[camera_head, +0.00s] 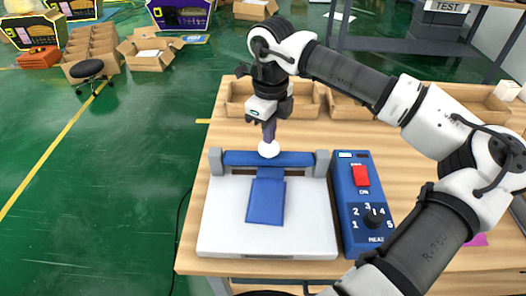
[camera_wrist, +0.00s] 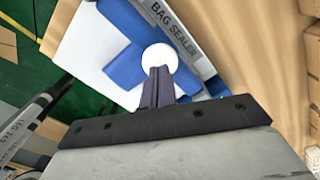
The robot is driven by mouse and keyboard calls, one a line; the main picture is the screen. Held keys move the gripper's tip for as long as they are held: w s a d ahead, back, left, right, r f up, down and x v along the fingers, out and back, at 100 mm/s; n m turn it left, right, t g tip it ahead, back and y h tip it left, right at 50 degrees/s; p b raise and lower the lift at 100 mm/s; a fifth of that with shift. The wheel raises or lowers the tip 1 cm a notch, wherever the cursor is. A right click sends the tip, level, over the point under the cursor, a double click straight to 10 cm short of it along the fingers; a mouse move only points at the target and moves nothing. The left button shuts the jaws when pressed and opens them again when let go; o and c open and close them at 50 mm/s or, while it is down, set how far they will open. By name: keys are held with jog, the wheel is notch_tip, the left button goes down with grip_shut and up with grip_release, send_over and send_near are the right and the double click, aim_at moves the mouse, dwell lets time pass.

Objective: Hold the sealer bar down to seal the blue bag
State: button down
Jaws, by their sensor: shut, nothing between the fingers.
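The bag sealer has a white bed (camera_head: 222,226) and a blue sealer bar (camera_head: 240,158) across its back between two grey posts. The bar looks lowered close to the bed, and a white round knob (camera_head: 268,150) tops its middle. The blue bag (camera_head: 266,203) lies flat on the bed, its far end reaching under the bar. It also shows in the wrist view (camera_wrist: 108,22). My gripper (camera_head: 268,137) is shut and empty, pointing down at the knob. In the wrist view its fingertips (camera_wrist: 158,72) meet or nearly meet the knob; exact contact is hard to tell.
A blue control box (camera_head: 347,207) with a red switch and numbered dial stands right of the sealer. Open cardboard boxes (camera_head: 240,102) stand behind on the wooden table (camera_head: 197,190). A pink item (camera_head: 477,240) lies at the right, partly behind my arm. Green floor is open at left.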

aim_at(269, 147)
jog(key=shift+f, duration=0.2)
dwell(0.3)
jog(key=shift+f+b, duration=2.15)
jog(key=shift+s+f, duration=0.1)
jog(key=shift+f, duration=0.05)
dwell(1.4)
jog(key=shift+r+p, duration=2.45)
jog(key=shift+r, duration=2.25)
